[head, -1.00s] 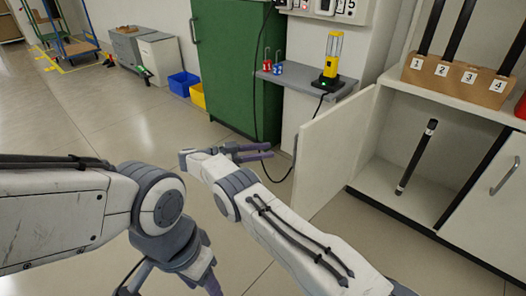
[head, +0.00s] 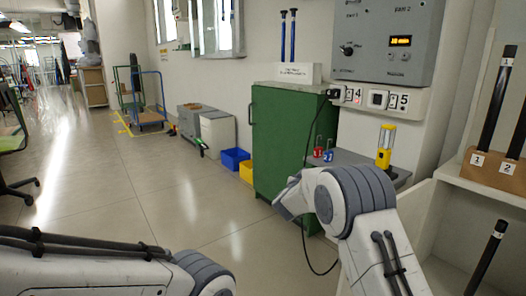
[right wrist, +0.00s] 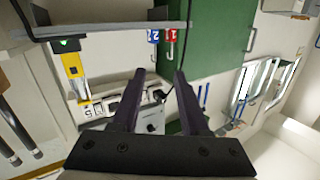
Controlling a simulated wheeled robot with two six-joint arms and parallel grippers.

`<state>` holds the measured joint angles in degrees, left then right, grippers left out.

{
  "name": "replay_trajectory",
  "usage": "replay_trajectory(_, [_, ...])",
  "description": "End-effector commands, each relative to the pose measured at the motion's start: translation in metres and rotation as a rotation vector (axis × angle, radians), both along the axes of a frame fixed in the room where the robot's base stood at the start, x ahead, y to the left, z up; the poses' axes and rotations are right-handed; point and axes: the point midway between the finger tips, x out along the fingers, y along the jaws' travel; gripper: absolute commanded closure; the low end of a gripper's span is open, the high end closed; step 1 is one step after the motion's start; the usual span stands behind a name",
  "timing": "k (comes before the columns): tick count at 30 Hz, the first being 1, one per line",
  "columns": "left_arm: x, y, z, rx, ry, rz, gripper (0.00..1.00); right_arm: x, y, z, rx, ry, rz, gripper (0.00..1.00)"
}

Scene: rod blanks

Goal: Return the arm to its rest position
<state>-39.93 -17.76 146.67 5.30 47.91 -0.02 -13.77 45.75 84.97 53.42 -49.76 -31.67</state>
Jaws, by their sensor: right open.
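My right gripper (right wrist: 160,76) shows in the right wrist view with its two dark purple fingers apart and nothing between them. The wrist picture is turned over, with the grey shelf near its top. In the head view my right arm (head: 362,215) comes up from the bottom right and bends at the grey joint; its gripper is hidden there. My left arm (head: 90,268) lies along the bottom left of the head view, and its gripper is out of the picture.
A green cabinet (head: 285,140) stands behind my right arm. Beside it, a grey shelf (head: 362,162) carries a yellow lamp (head: 385,146) and red and blue padlocks. At right, black rods stand in a numbered block (head: 493,172). Open floor (head: 150,195) lies left.

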Motion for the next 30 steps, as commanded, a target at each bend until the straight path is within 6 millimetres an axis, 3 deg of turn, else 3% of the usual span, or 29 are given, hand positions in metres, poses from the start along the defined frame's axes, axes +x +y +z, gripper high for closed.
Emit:
replay_trajectory(2, [0.000,0.000,0.000,0.000,0.000,0.000,0.50,-0.022,0.003,-0.004,0.029,0.114,0.134,0.55])
replay_trajectory(5, [0.000,0.000,0.000,0.000,0.000,0.000,0.50,-0.068,0.010,-0.026,0.069,0.302,0.282,0.55])
replay_trajectory(12, [0.000,0.000,0.000,0.000,0.000,0.000,0.50,-0.228,0.003,-0.090,0.148,0.782,0.451,0.55])
replay_trajectory(15, [0.000,0.000,0.000,0.000,0.000,0.000,0.50,-0.276,-0.003,-0.106,0.162,0.911,0.462,0.55])
replay_trajectory(21, [0.000,0.000,0.000,0.000,0.000,0.000,0.50,-0.352,-0.016,-0.125,0.178,1.103,0.457,0.55])
replay_trajectory(27, [0.000,0.000,0.000,0.000,0.000,0.000,0.50,-0.416,-0.028,-0.137,0.183,1.255,0.435,0.55])
replay_trajectory(28, [0.000,0.000,0.001,0.000,0.000,0.000,0.50,-0.425,-0.029,-0.137,0.183,1.277,0.433,0.55])
replay_trajectory(30, [0.000,0.000,0.014,0.001,0.001,0.000,0.50,-0.426,-0.009,-0.117,0.149,1.287,0.492,0.55])
